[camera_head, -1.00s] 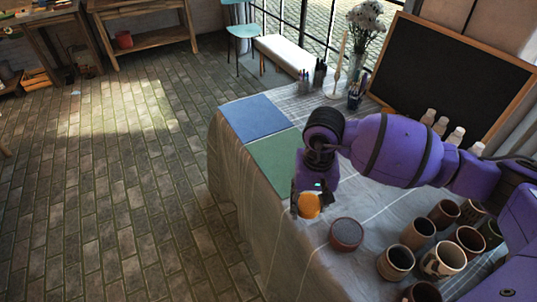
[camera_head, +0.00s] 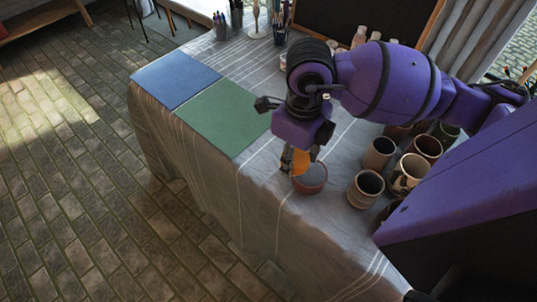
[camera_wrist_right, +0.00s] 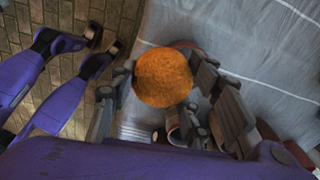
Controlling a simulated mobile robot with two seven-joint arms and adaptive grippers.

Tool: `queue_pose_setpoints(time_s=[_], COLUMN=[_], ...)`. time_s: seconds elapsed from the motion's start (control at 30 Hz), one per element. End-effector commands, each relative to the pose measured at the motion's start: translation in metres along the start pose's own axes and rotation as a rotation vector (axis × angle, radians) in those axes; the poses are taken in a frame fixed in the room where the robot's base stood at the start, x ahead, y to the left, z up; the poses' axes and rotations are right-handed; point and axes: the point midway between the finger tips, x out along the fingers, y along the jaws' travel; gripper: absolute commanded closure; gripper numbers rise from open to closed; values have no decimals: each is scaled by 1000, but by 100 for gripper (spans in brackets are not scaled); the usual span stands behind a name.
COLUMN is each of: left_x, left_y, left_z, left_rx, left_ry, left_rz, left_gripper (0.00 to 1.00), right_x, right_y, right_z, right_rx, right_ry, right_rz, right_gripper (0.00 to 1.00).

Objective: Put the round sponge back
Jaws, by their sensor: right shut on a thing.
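The round orange sponge (camera_head: 301,162) is held between the fingers of my right gripper (camera_head: 294,163). In the right wrist view the sponge (camera_wrist_right: 164,77) shows as a full disc between the two dark fingers. My right gripper is shut on it. In the head view the sponge overlaps the near side of a round reddish-brown bowl (camera_head: 312,186) and appears above or at it; I cannot tell whether they touch. In the wrist view the sponge hides most of the bowl's reddish rim (camera_wrist_right: 185,44).
Several brown cups (camera_head: 366,188) stand close to the right of the bowl. A green mat (camera_head: 225,115) and a blue mat (camera_head: 176,77) lie to the left. The table's front edge is close to the bowl. Pen holders (camera_head: 222,32) and a blackboard (camera_head: 360,20) stand at the back.

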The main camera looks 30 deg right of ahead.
Motion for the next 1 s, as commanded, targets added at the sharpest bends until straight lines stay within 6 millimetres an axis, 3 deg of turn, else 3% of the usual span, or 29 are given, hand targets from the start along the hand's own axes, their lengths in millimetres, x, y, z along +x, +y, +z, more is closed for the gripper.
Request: queue_pose_setpoints(time_s=[0.13,0.33,0.7,0.9,1.0], left_x=[6,6,3,4,4], left_y=[1,1,0,0,0], left_z=[4,5,3,6,7], left_rx=[1,0,-2,-2,-2], left_ry=[0,0,2,-3,-5], left_rz=[1,0,-2,-2,-2], left_gripper=[60,60,60,60,60], right_x=[1,1,38,76,87], right_y=[-4,-8,-44,-58,-62], right_z=[-8,-4,72,98,106], right_rx=[214,327,332,330,328], right_ry=[2,-2,-2,1,0], right_rz=[-1,0,3,2,1], right_gripper=[80,80,80,80,80])
